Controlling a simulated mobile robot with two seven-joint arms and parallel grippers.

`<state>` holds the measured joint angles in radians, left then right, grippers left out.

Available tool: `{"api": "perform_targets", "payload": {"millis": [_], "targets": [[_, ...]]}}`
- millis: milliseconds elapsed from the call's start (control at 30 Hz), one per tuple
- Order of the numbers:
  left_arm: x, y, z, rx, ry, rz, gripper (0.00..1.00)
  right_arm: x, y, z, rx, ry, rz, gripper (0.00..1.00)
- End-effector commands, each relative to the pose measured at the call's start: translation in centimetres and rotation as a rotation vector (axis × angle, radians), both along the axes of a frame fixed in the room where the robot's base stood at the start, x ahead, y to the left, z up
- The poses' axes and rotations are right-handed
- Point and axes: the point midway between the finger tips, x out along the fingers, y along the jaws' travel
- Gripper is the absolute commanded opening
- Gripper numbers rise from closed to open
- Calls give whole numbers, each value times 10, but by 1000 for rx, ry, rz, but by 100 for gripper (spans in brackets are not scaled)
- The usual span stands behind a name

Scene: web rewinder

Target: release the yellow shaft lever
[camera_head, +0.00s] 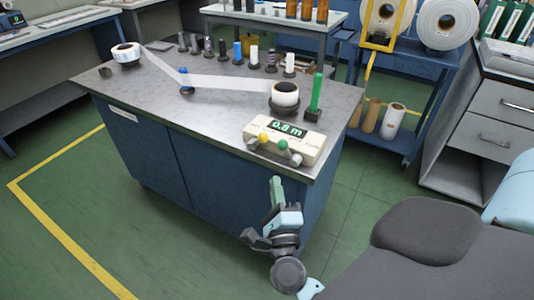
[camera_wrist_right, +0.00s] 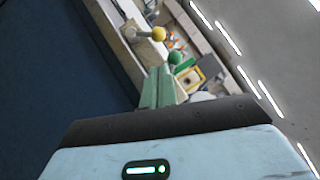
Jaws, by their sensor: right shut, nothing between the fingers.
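The yellow shaft lever (camera_head: 263,138) has a round yellow knob and sits at the front of the beige counter box on the near corner of the rewinder table. In the right wrist view, its yellow knob (camera_wrist_right: 159,33) is beyond my fingertips on a short pale stem. A green-knobbed lever (camera_head: 284,146) is just right of it; its knob also shows in the right wrist view (camera_wrist_right: 175,58), closer to my fingers. My right gripper (camera_head: 277,184) has pale green fingers, shut and empty, in front of the table's near edge and below the levers, apart from both. My left gripper is not in view.
A white web (camera_head: 215,82) crosses the table (camera_head: 170,110). Green floor is free left of the cabinet.

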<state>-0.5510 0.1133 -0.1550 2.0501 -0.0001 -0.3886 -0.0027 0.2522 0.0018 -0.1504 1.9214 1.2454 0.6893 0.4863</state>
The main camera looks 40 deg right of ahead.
Motion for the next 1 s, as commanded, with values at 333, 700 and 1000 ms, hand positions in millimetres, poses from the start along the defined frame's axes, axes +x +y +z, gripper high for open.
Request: {"api": "perform_targets", "payload": {"millis": [333,700,1000], "targets": [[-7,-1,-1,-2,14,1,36,1,-1,1,9,-5,-5,0],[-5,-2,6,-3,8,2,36,30,-18,12,7,-9,-4,0],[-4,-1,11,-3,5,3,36,69,-42,23,6,-7,-4,0]]}}
